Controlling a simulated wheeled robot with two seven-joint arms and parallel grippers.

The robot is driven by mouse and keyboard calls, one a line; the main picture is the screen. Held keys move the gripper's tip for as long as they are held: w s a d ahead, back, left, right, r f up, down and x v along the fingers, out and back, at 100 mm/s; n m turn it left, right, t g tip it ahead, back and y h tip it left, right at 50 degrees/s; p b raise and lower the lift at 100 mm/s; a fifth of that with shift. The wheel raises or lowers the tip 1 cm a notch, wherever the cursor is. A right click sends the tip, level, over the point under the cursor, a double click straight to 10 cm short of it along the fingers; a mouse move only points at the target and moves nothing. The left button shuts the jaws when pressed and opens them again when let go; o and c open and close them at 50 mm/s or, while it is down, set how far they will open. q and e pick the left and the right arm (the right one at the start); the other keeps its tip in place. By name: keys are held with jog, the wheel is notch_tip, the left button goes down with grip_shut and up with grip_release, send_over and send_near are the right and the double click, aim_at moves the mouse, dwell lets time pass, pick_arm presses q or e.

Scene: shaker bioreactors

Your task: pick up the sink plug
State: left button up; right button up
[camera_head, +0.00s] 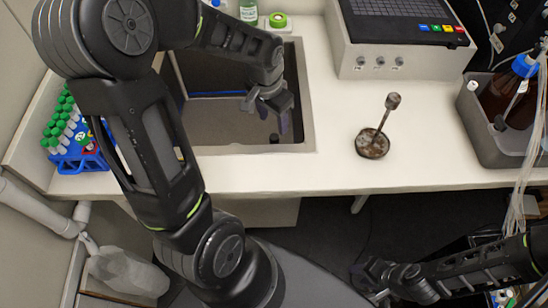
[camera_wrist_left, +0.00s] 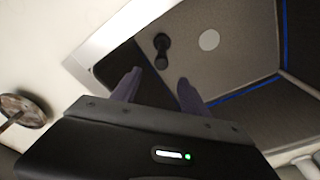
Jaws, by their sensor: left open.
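A small black plug-like piece with a knob (camera_wrist_left: 161,50) is in the grey sink (camera_wrist_left: 228,75), taken here as the sink plug. In the head view only a small dark bit of it (camera_head: 274,138) shows at the sink's front right. My left gripper (camera_head: 268,108) is over the right part of the sink. In the left wrist view its two fingers (camera_wrist_left: 158,90) are spread and empty, with the black piece just beyond the gap between them. My right gripper (camera_head: 372,280) is low at the bottom right, away from the sink; its finger gap is unclear.
A rusty round-based piece with an upright handle (camera_head: 372,144) stands on the counter (camera_head: 330,170) right of the sink. A blue rack of green-capped tubes (camera_head: 76,160) is left. A shaker unit (camera_head: 392,60) and a grey tray with a brown bottle (camera_head: 478,128) are right.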

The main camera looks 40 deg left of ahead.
aim_at(274, 137)
pick_arm(q)
notch_tip(274, 137, down, 5)
jog(key=b, duration=0.3)
jog(key=shift+w+a+b, duration=0.15)
jog(key=shift+b, duration=0.25)
jog(key=shift+r, duration=0.1)
jog(key=shift+w+f, duration=0.15)
jog(key=shift+f, duration=1.15)
jog(key=f, duration=0.3)
jog(key=f+p, duration=0.1)
jog(key=f, duration=0.1)
jog(key=shift+w+f, duration=0.1)
jog(key=shift+w, duration=0.2)
jog(key=shift+c, duration=0.3)
